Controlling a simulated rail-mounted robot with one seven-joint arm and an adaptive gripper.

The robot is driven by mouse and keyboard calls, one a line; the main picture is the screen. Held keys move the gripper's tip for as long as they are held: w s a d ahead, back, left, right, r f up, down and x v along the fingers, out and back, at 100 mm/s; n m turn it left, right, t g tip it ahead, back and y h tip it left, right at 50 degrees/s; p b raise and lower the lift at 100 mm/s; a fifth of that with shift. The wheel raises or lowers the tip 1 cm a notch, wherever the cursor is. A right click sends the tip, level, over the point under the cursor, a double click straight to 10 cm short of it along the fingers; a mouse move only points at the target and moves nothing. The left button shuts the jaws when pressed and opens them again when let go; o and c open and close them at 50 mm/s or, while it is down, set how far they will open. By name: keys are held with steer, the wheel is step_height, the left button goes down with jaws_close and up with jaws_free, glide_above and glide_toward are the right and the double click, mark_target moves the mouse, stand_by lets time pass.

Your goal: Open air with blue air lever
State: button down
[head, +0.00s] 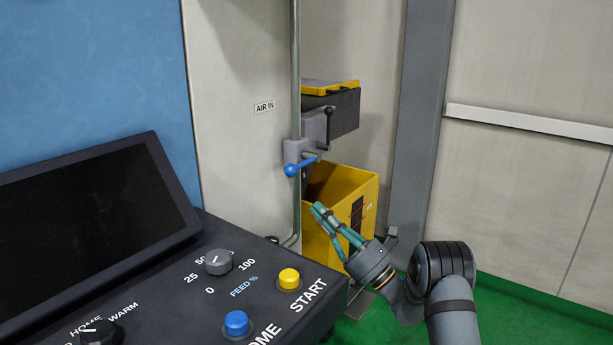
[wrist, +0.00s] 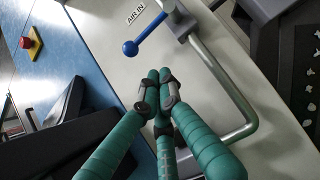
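The blue air lever (head: 299,165) sits on a grey valve body (head: 295,150) on the vertical pipe, below the AIR IN label (head: 265,107). Its ball end points left and slightly down in the head view. In the wrist view the blue lever (wrist: 145,38) shows its ball at lower left, its other end at the pipe. My gripper (head: 318,209) is below and a little right of the lever, apart from it. In the wrist view my gripper (wrist: 160,78) has its teal fingertips drawn together with nothing between them.
A yellow bin (head: 340,190) stands behind my gripper. The pipe (wrist: 225,85) bends close to my fingers in the wrist view. A control console (head: 170,270) with knobs and buttons fills the lower left. A dark box with a yellow top (head: 335,105) is above the bin. Green floor lies at right.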

steer(key=w+a+r+p, duration=0.2)
steer(key=a+r, duration=0.1)
steer(key=r, duration=0.3)
steer(key=shift+w+a+r+p, duration=0.15)
steer(key=shift+w+a+p, duration=0.05)
steer(key=shift+a+p, duration=0.2)
steer(key=shift+d+r, duration=0.15)
